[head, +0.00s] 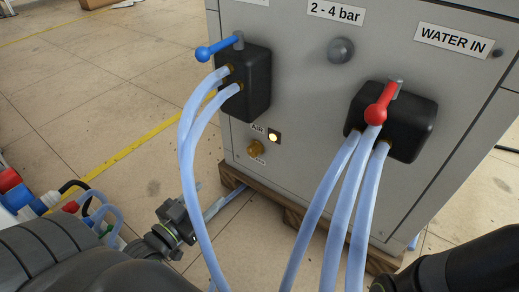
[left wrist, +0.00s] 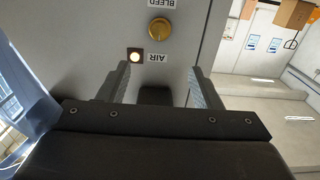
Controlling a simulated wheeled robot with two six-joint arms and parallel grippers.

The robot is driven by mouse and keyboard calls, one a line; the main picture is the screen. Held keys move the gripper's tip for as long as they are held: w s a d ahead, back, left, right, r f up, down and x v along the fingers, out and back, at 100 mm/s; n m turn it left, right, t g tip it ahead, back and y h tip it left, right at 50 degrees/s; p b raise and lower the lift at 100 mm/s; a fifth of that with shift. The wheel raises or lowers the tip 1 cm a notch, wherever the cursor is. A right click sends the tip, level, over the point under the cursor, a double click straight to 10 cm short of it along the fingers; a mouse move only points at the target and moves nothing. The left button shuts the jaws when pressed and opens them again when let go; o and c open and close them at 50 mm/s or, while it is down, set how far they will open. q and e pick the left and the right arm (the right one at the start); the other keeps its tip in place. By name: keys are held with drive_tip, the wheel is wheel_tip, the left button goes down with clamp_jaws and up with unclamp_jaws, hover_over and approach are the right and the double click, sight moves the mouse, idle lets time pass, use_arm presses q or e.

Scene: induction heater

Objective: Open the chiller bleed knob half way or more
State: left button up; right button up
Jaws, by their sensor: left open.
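The bleed knob (head: 256,148) is a small round brass knob low on the grey cabinet front, below a lit indicator. In the left wrist view the knob (left wrist: 159,30) shows near the top, beside the "BLEED" label, beyond my fingertips. My left gripper (head: 203,198) is below and left of the knob in the head view, partly behind a blue hose. In the left wrist view its two fingers (left wrist: 159,75) are spread apart with nothing between them. The gripper is apart from the knob. Of my right arm only a dark link shows at the lower right.
Pale blue hoses (head: 190,150) hang from a black block with a blue lever (head: 218,49), close to my left gripper. More hoses (head: 340,215) hang from the red-lever block (head: 420,130). The lit indicator (head: 273,136) is just above the knob. The cabinet stands on a wooden pallet (head: 285,212).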

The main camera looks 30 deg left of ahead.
sight(251, 153)
use_arm(q)
drive_tip(key=w, duration=0.6)
drive_tip(key=w+d, duration=0.1)
drive_tip(key=w, duration=0.4)
drive_tip(key=w+p, duration=0.1)
drive_tip(key=w, duration=0.5)
drive_tip(key=shift+w+d, duration=0.2)
drive_tip(key=shift+w, duration=0.15)
drive_tip(key=shift+c, duration=0.3)
drive_tip(key=c, duration=0.9)
